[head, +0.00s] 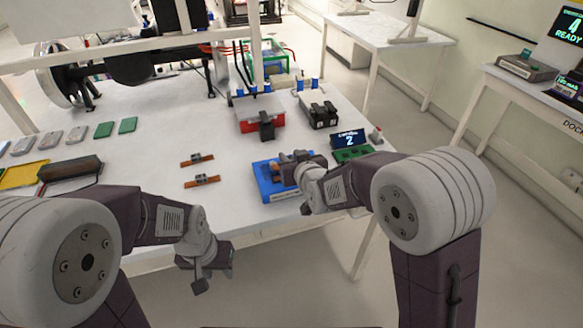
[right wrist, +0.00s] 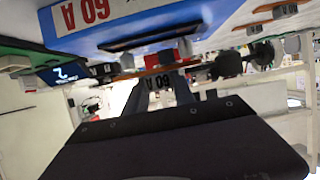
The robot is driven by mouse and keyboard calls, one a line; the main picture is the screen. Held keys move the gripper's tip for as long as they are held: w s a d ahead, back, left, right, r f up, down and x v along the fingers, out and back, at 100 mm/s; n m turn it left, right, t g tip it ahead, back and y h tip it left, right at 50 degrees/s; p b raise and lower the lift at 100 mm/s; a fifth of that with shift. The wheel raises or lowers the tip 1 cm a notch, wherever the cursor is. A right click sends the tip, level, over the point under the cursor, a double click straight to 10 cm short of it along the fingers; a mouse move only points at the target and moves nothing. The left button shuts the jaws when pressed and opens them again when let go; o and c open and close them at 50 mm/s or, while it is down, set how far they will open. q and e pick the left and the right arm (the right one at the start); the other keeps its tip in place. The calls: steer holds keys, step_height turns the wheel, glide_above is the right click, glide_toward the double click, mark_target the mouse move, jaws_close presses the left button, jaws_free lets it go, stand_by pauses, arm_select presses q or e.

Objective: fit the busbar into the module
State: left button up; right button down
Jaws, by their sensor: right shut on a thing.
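The blue module (head: 267,186) lies near the front right of the white table. Its "60 A" label (right wrist: 95,12) shows upside down in the right wrist view. My right gripper (head: 289,167) is over the blue module, shut on a copper busbar (right wrist: 127,76) with a "60 A" tag. In the head view the gripper and wrist hide most of this bar, and I cannot tell whether it touches the module. Two more copper busbars with dark middles, one farther (head: 197,160) and one nearer (head: 202,181), lie left of the module. My left gripper (head: 213,279) is open and empty, in front of the table edge.
A red-and-white module (head: 258,112) and a black module (head: 319,111) stand behind the blue one. A display reading 2 (head: 348,139) and a green board (head: 352,154) are at the right. Grey and green blocks and a yellow tray (head: 22,176) lie at left.

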step_height(320, 180, down, 4)
steer(key=shift+r+b, duration=0.25)
steer(key=shift+b, duration=0.1)
steer(key=shift+a+f, duration=0.1)
steer(key=shift+f, duration=0.05)
steer(key=shift+f, duration=0.2)
steer(key=c, duration=1.3)
jaws_free()
